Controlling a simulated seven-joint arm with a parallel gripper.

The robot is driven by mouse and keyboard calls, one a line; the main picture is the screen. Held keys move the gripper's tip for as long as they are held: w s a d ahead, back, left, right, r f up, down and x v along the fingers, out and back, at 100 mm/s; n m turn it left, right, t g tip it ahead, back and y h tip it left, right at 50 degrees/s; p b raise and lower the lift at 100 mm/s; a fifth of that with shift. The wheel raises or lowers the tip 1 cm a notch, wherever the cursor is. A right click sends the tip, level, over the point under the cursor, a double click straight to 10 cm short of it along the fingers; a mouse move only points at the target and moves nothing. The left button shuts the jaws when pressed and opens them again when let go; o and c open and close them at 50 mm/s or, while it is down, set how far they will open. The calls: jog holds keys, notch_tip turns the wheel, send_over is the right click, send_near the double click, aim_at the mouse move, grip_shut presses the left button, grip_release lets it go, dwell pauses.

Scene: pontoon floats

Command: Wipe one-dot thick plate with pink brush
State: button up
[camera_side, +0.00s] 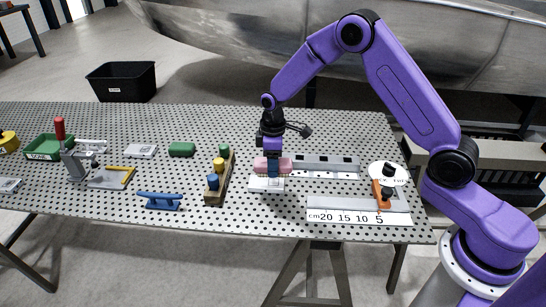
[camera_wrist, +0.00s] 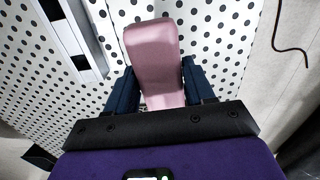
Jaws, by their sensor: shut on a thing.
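My gripper (camera_side: 273,172) points down over the right half of the perforated table, shut on the pink brush (camera_side: 260,164). In the wrist view the brush (camera_wrist: 153,52) lies between the two dark blue fingers of my gripper (camera_wrist: 160,84). A pale plate (camera_side: 262,184) lies directly under the brush in the side view. The brush looks very close to its top; I cannot tell whether they touch. Similar pale plates lie at the left (camera_side: 141,151) and far left edge (camera_side: 8,186). Dot marks are too small to read. The wrist view shows no plate.
A wooden block with coloured knobs (camera_side: 217,188) stands just left of the plate. A metal rail (camera_side: 330,166) lies behind, right. A ruler (camera_side: 335,217) and orange clamp (camera_side: 381,194) are at the right.

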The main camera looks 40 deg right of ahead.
jog(key=shift+f, duration=2.65)
jog(key=shift+w+d, duration=0.55)
jog(key=shift+c, duration=0.5)
jog(key=shift+w+d, duration=0.85)
jog(key=shift+s+a, duration=1.3)
jog(key=shift+a, duration=0.05)
jog(key=shift+s+a+r, duration=0.1)
jog(key=shift+r, duration=3.95)
